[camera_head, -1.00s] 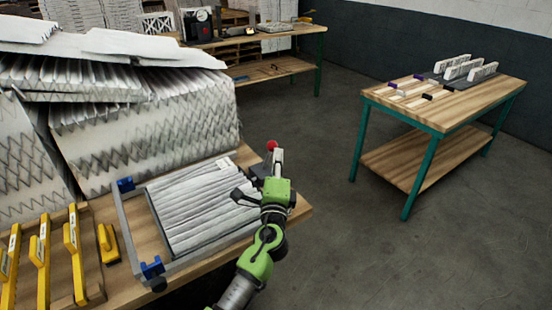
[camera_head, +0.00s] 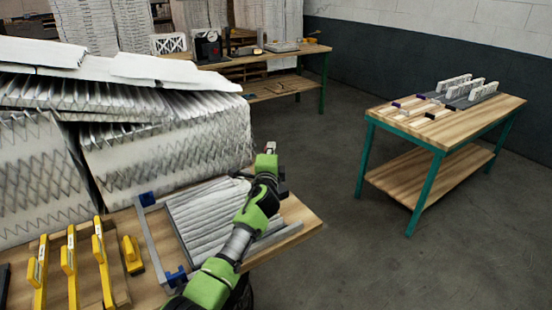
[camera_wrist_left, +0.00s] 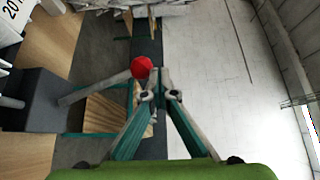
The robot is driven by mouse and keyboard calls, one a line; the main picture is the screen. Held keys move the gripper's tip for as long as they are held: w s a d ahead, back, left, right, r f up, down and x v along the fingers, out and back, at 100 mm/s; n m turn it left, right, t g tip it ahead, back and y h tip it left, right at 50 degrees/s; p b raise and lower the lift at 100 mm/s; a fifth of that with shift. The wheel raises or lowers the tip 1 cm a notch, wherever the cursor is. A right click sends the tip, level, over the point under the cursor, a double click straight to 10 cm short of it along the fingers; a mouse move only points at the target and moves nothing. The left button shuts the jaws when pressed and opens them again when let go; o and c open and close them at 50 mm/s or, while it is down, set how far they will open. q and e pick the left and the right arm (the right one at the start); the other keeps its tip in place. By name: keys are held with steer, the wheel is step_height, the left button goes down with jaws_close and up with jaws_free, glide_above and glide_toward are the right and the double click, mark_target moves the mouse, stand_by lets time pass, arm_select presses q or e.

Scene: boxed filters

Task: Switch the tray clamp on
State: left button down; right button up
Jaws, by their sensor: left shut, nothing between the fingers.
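The tray clamp's grey frame (camera_head: 152,232) with blue corner blocks lies on the near wooden bench, around a pleated white filter (camera_head: 200,222). Its grey lever (camera_wrist_left: 95,90) ends in a red knob (camera_wrist_left: 141,67), clear in the left wrist view. In the head view my arm and gripper mostly hide the lever and knob. My left gripper (camera_head: 271,148) is above the bench's right end. Its fingers (camera_wrist_left: 159,79) are shut and empty, and appear just beside the knob in the wrist view; I cannot tell whether they touch it. My right gripper is out of view.
Large stacked filters (camera_head: 165,150) rise behind the frame. Yellow-handled tools (camera_head: 70,262) lie at the left of the bench. A second table (camera_head: 465,118) with small filters stands at the right, and another bench (camera_head: 270,66) at the back. The floor between is clear.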

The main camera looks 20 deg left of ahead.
arm_select(q)
steer(key=shift+w+a+f+b, duration=0.2)
steer(key=shift+w+a+b, duration=0.15)
steer(key=shift+a, duration=0.15)
steer(key=shift+w+a+f+b, duration=0.15)
steer(key=shift+w+a+b, duration=0.05)
steer(key=shift+w+a, duration=0.2)
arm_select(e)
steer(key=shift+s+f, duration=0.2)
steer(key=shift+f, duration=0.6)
arm_select(q)
steer(key=shift+a, duration=0.1)
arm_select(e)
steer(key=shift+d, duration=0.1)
